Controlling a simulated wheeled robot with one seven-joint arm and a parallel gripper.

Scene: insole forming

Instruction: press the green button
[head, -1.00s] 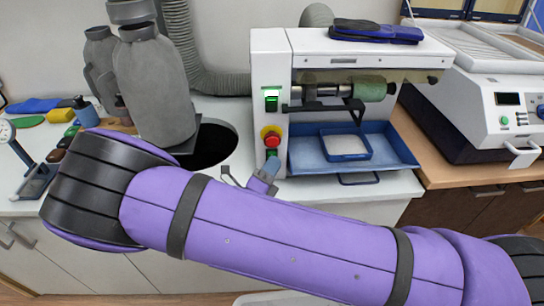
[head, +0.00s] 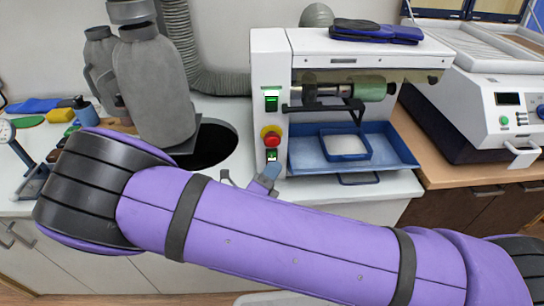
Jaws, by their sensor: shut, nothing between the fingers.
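The white machine (head: 270,60) has a control panel on its left front post. A green button (head: 272,155) sits low on this panel, below a red button on a yellow base. A second green-lit switch (head: 271,103) is higher on the same post. My gripper (head: 273,168) shows only in part above my purple arm, with its bluish tip just below the lower green button. It is shut and empty. A small gap seems to lie between tip and button, but depth is hard to judge.
The red button (head: 271,138) is close above the lower green button. A blue tray (head: 395,150) juts out right of the panel.

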